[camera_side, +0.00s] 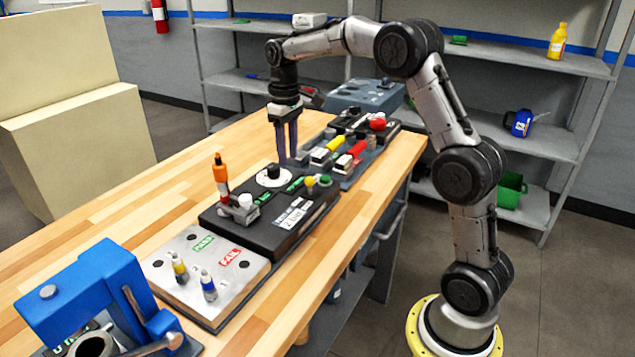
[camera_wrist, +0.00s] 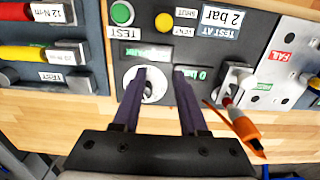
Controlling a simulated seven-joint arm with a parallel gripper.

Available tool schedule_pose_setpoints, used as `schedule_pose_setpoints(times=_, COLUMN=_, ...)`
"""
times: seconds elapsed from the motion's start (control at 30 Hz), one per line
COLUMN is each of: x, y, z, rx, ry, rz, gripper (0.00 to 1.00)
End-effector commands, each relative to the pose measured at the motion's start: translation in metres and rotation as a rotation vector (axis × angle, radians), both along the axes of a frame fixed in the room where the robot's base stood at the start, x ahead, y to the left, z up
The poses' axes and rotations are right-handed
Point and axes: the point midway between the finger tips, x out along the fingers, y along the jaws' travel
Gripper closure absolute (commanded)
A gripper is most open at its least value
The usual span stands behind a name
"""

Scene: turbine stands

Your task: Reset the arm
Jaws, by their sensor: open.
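My gripper (camera_side: 288,142) points down above the black test panel, close to its round white dial with a black knob (camera_side: 272,172). Its two purple fingers are apart, with nothing held between them. In the wrist view, my gripper (camera_wrist: 158,72) is over the panel, and its left finger partly covers the white dial (camera_wrist: 154,94). I cannot tell whether the fingers touch the panel. The black test panel (camera_side: 300,217) carries a green button, a yellow button and a "2 bar" label (camera_wrist: 222,18).
An orange-topped tool (camera_side: 220,175) stands upright in a grey holder on the panel. A metal PASS/FAIL plate (camera_side: 165,262) holds two small parts. A torque-tool stand (camera_side: 355,175) lies beyond. Bare wood (camera_side: 110,225) is free at left.

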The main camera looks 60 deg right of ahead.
Motion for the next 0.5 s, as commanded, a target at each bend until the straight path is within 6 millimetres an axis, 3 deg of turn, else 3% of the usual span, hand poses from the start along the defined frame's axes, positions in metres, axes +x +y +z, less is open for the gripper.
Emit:
schedule_pose_setpoints(times=0.1, x=0.001, y=0.006, z=0.008, rx=-0.005, ry=-0.016, rz=0.012, gripper=0.58)
schedule_pose_setpoints(times=0.23, x=-0.006, y=0.024, z=0.048, rx=-0.026, ry=-0.092, rz=0.045, gripper=0.58)
schedule_pose_setpoints(times=0.4, x=-0.055, y=0.063, z=0.101, rx=-0.048, ry=-0.193, rz=0.103, gripper=0.58)
schedule_pose_setpoints(times=0.5, x=-0.092, y=0.084, z=0.118, rx=-0.055, ry=-0.251, rz=0.120, gripper=0.58)
